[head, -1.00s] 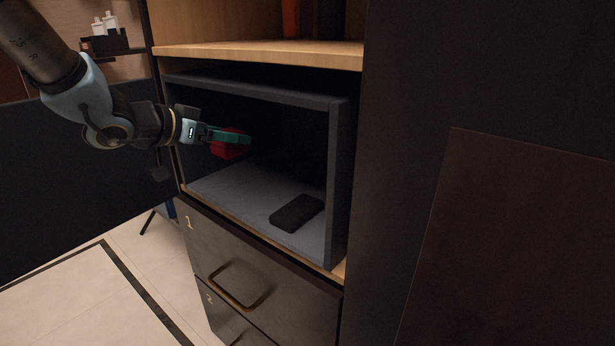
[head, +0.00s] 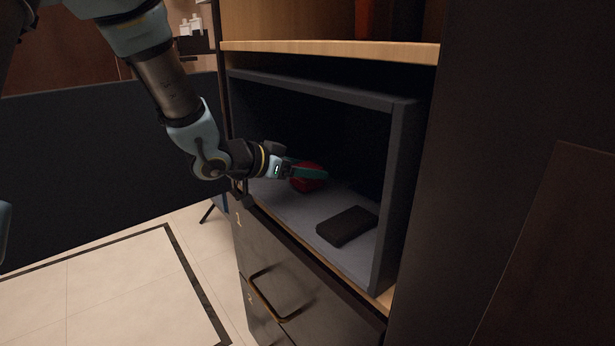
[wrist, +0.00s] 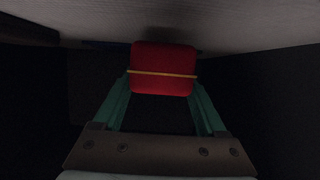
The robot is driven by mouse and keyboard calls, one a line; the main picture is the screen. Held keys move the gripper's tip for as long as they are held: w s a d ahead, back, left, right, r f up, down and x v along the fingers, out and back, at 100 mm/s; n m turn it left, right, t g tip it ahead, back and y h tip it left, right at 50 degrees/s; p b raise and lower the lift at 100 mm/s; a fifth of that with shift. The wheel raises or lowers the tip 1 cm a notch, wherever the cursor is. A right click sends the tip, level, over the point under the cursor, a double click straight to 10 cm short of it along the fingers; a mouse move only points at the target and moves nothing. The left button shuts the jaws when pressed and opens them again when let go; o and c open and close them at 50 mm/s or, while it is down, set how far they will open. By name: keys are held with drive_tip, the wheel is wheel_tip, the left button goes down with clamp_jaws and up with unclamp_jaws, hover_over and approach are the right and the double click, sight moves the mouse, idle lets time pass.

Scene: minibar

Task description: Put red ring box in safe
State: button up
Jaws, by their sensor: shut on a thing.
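The red ring box (head: 306,178) is between the fingers of my gripper (head: 308,172), inside the open safe (head: 402,150). In the wrist view, the teal fingers of my gripper (wrist: 162,92) press on both sides of the red ring box (wrist: 163,58), which has a thin gold line across it. The box is low, close to the grey floor of the safe; I cannot tell whether it touches it. The safe's dark open door (head: 110,165) stands to the left.
A black flat object (head: 347,226) lies on the safe floor to the right of my gripper. A wooden shelf (head: 330,52) is above the safe. Drawers with a handle (head: 268,298) are below it. Some safe floor between the box and the black object is clear.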

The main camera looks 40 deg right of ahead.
drive_tip(key=shift+f, duration=0.5)
drive_tip(key=shift+f, duration=0.15)
drive_tip(key=o, duration=1.3)
drive_tip(key=shift+r, duration=0.25)
drive_tip(key=p+v, duration=0.1)
drive_tip(key=v, duration=1.1)
drive_tip(key=shift+f+p, duration=0.15)
drive_tip(key=shift+p, duration=0.15)
